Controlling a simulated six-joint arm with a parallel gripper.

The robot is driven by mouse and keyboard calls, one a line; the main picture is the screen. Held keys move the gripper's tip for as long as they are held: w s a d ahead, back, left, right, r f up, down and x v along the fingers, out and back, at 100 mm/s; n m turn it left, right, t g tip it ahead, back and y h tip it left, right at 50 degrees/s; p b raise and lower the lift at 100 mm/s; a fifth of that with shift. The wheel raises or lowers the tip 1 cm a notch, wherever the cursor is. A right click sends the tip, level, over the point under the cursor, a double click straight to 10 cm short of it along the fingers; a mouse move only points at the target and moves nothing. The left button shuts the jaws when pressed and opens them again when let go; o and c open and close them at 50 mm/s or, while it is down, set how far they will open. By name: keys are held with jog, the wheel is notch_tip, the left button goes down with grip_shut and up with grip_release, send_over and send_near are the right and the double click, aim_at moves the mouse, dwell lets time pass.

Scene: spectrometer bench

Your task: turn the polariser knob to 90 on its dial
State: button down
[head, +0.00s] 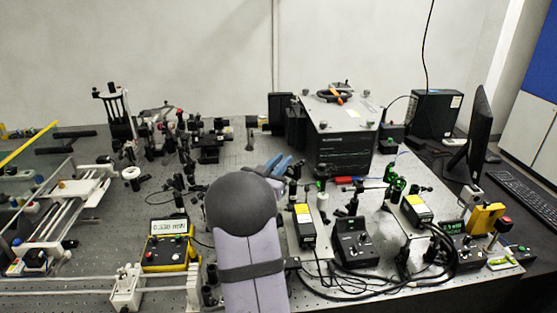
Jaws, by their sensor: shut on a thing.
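My gripper (278,164) shows only in part, as blue-grey pieces just past the rounded dark grey end of my arm. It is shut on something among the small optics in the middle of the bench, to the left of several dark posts. My arm hides the thing in its jaws and most of the gripper. I cannot make out the polariser knob or its dial, so neither the dial reading nor the contact with the knob can be told.
A yellow-framed meter (171,245) reading about 0.338 stands left of my arm. A black control box (355,242) and cables lie to the right. A large black instrument (340,140) stands behind. Optical mounts crowd the bench (230,160), leaving little free room.

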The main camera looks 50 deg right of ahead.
jog(key=shift+s+m+g+y+p, duration=0.1)
jog(key=shift+s+m+g+p, duration=0.35)
jog(key=shift+m+g, duration=0.9)
jog(key=shift+s+m+g+y+p, duration=0.15)
jog(key=shift+m+g+p, duration=0.5)
jog(key=shift+g, duration=1.2)
jog(key=shift+s+m+g+y+p, duration=0.1)
jog(key=shift+s+m+g+p, duration=0.3)
jog(key=shift+m+g, duration=0.95)
jog(key=shift+g, duration=0.45)
jog(key=c, duration=1.7)
grip_release()
jog(key=shift+a, duration=0.15)
jog(key=b+v, duration=0.2)
jog(key=v, duration=0.4)
jog(key=shift+w+a+b, duration=0.15)
jog(key=shift+a+b, duration=0.2)
jog(key=shift+a, duration=0.2)
